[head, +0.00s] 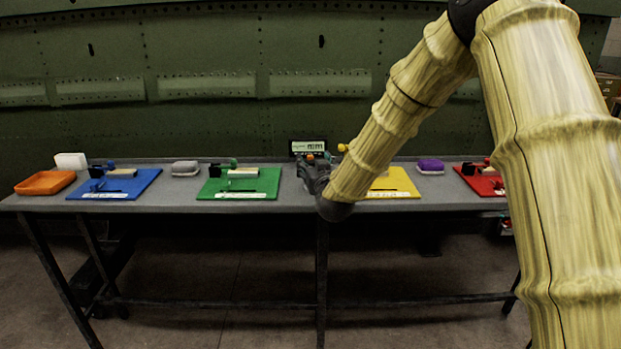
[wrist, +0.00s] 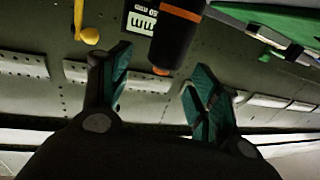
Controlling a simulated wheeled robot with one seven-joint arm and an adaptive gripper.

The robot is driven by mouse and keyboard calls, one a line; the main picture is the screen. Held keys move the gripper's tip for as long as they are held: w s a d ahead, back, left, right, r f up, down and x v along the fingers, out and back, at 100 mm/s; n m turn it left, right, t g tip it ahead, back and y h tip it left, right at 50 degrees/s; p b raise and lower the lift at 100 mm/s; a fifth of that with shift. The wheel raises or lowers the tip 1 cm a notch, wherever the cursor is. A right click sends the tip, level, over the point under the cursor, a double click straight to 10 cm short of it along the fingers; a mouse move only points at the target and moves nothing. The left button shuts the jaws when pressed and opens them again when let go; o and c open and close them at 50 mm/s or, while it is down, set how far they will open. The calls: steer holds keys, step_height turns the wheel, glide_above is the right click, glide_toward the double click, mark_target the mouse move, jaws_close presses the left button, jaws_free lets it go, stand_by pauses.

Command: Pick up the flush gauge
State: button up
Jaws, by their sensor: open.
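A black cylindrical tool with an orange band (wrist: 178,35), possibly the flush gauge, shows in the wrist view, its orange tip down between my fingers. Beside it is a small box with a dark and pale display (wrist: 140,20); that display box also shows in the head view (head: 308,147), at the back of the table. I cannot tell for certain which of these is the gauge. My gripper (wrist: 157,66) is open, with teal finger pads on both sides of the tool's tip. In the head view my gripper (head: 314,172) is low over the table, hiding part of what is there.
The grey table (head: 180,203) holds blue (head: 140,186), green (head: 263,186), yellow (head: 402,184) and red (head: 490,187) boards. An orange tray (head: 44,183) is at the left end. A grey block (head: 185,168) and purple block (head: 430,166) stand between boards. A green riveted panel (head: 220,60) rises behind.

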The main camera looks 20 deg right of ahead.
steer(key=shift+w+d+f, duration=0.1)
steer(key=shift+w+f, duration=0.1)
steer(key=shift+w, duration=0.85)
steer(key=shift+w+f, duration=0.15)
steer(key=shift+w, duration=0.85)
steer(key=c, duration=1.1)
